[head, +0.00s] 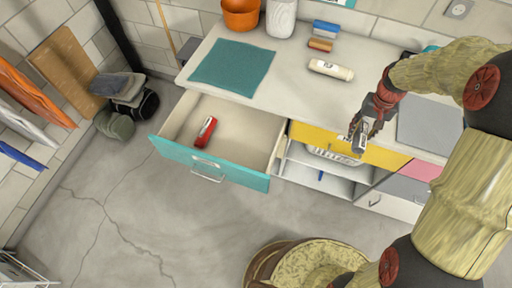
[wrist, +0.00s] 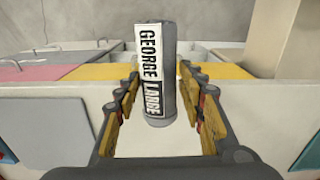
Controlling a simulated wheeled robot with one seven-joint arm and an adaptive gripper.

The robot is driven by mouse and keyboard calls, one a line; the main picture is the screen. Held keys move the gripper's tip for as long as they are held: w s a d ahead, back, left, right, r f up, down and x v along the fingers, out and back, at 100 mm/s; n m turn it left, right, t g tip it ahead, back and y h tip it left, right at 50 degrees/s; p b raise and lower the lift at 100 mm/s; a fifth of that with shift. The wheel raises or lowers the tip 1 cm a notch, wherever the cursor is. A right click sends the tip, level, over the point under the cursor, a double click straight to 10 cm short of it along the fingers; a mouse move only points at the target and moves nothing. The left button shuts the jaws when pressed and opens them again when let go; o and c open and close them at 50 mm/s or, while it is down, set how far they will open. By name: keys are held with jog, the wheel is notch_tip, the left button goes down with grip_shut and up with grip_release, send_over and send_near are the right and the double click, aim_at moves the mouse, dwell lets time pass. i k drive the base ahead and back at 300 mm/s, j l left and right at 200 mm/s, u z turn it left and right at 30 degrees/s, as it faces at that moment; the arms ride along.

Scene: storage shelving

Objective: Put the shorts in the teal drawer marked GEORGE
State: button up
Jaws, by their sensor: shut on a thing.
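My gripper (head: 366,124) is shut on a grey roll, which I take to be the rolled shorts (wrist: 169,95). It has a white and black label reading GEORGE LARGE. In the wrist view the roll stands upright between the fingers (wrist: 160,110). In the head view the shorts (head: 359,142) are held in front of the yellow drawer, right of the teal drawer (head: 168,153). The teal drawer is pulled open, with a red labelled item (head: 205,131) inside and much bare floor. I cannot read a name on its front.
The counter (head: 285,75) bears a teal mat (head: 232,67), an orange pot (head: 240,14), a white canister (head: 281,17) and a cream labelled roll (head: 331,69). The yellow drawer (head: 310,134) and open shelves lie right of the teal drawer.

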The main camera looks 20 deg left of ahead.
aim_at(247, 147)
jog(key=z, duration=0.35)
jog(key=k+z, duration=0.15)
jog(key=z, duration=0.6)
jog(key=k+j, duration=0.1)
jog(key=j, duration=0.35)
jog(key=k+j, duration=0.1)
jog(key=j, duration=0.4)
jog(key=k+j, duration=0.15)
jog(key=j, duration=0.3)
jog(key=k+j, duration=0.1)
jog(key=j, duration=0.35)
jog(key=k+j, duration=0.1)
jog(key=j, duration=0.4)
jog(key=k+j, duration=0.1)
jog(key=j, duration=0.35)
jog(key=k+j+z, duration=0.1)
jog(key=j, duration=0.35)
